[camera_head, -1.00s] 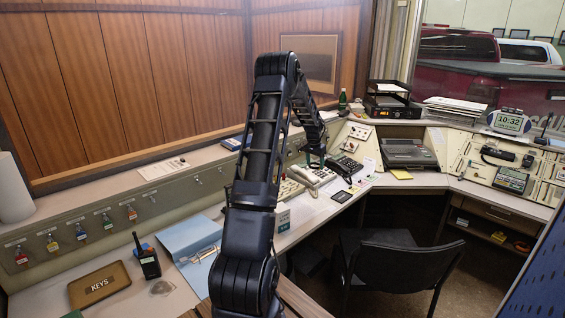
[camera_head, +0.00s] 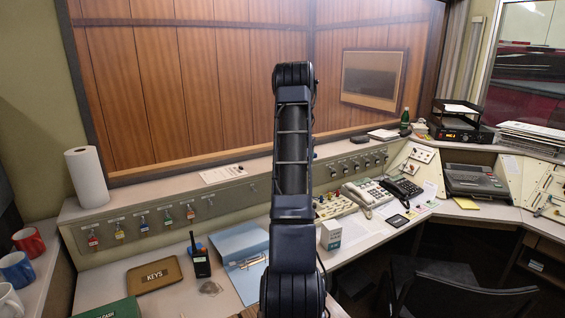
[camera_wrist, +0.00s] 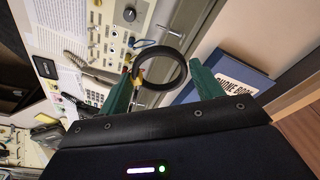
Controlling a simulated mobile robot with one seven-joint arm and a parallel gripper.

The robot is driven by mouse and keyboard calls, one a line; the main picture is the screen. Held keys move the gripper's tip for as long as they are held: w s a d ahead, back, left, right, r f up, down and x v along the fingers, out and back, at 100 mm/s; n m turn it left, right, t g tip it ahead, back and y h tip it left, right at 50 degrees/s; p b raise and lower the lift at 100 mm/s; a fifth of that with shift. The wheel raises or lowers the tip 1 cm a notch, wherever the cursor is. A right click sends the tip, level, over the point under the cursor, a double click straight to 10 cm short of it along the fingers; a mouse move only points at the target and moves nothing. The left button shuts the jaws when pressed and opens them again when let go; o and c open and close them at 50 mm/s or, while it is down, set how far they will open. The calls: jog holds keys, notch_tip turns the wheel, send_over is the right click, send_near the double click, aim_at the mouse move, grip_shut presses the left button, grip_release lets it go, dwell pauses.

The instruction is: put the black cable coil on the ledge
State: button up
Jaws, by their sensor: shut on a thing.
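The black cable coil (camera_wrist: 158,52) is a ring with a yellow tie, seen in the wrist view between the green fingers of my gripper (camera_wrist: 163,82). My gripper is shut on it. The ledge (camera_head: 140,200) is the long pale shelf above the key-hook panel, along the foot of the wood-panelled wall. In the wrist view the coil shows in front of the console panel and beside a blue phone book (camera_wrist: 230,84). In the head view my arm hides the gripper and coil.
Below stand a radio (camera_head: 200,257), a blue binder (camera_head: 243,262) and telephones (camera_head: 402,188). Bare ledge shows between the roll and sheet.

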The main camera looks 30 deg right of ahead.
jog(key=w+a+r+n, duration=0.2)
jog(key=w+a, duration=0.3)
jog(key=a, duration=0.3)
jog(key=w+a+r+n, duration=0.1)
jog(key=w+a+r, duration=0.2)
jog(key=w+a, duration=0.35)
notch_tip(320, 180, up, 12)
jog(key=n+y, duration=0.1)
jog(key=n, duration=0.7)
send_over(178, 182)
jog(key=shift+t, duration=0.4)
notch_tip(178, 182, down, 20)
jog(key=shift+f, duration=0.15)
jog(key=shift+f, duration=0.15)
jog(key=o, duration=1)
